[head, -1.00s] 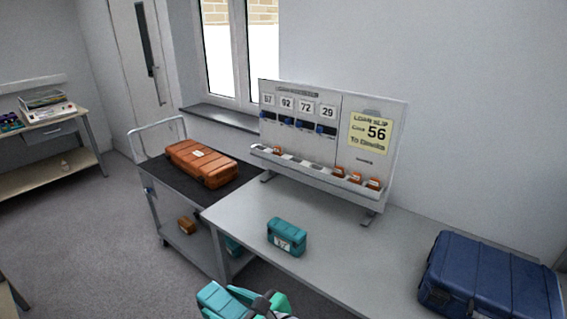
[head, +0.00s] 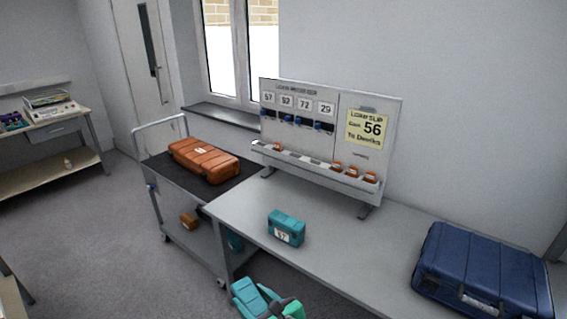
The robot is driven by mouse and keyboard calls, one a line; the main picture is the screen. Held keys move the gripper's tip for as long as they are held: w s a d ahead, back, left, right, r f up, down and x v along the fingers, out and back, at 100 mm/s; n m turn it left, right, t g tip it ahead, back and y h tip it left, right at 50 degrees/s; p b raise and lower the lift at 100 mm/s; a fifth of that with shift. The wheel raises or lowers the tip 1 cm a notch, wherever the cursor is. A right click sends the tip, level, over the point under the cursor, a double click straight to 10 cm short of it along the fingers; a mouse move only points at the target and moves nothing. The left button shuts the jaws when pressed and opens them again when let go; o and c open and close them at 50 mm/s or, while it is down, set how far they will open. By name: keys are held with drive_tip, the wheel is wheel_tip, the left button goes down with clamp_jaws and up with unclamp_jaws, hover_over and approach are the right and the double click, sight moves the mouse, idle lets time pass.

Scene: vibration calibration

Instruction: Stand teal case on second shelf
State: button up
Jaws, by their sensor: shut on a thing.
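A teal case (head: 250,295) shows at the bottom edge, in front of the bench and cut off by the frame. My gripper (head: 279,303) is shut on it; its fingertips are mostly hidden. Another teal case (head: 286,229) with a white label, seemingly 57, sits on the grey bench near its front left edge. A further teal item (head: 234,241) is low on the trolley, partly hidden behind the bench leg. I cannot tell which surface is the second shelf.
The grey bench (head: 335,245) carries a large blue case (head: 485,275) at right and a number board (head: 310,125) behind. The trolley (head: 152,168) holds an orange case (head: 204,160) on top and a small orange case (head: 188,221) below. Left floor is open.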

drive_tip(key=w+d+f+m+t+h, duration=0.1)
drive_tip(key=d+f+m+h, duration=0.1)
drive_tip(key=d+f, duration=0.35)
drive_tip(key=w+d+f+m+t+h, duration=0.1)
drive_tip(key=w+d+f+m+h, duration=0.15)
drive_tip(key=f, duration=0.65)
drive_tip(key=s+f+m+h, duration=0.1)
drive_tip(key=s+f, duration=0.3)
drive_tip(key=f, duration=0.4)
drive_tip(key=s+f+m+h, duration=0.2)
drive_tip(key=s+f, duration=0.2)
drive_tip(key=f, duration=0.4)
drive_tip(key=shift+s+f+t+h, duration=0.15)
drive_tip(key=shift+s+t+h, duration=0.15)
drive_tip(key=shift+t+h, duration=0.1)
drive_tip(key=shift+d, duration=0.15)
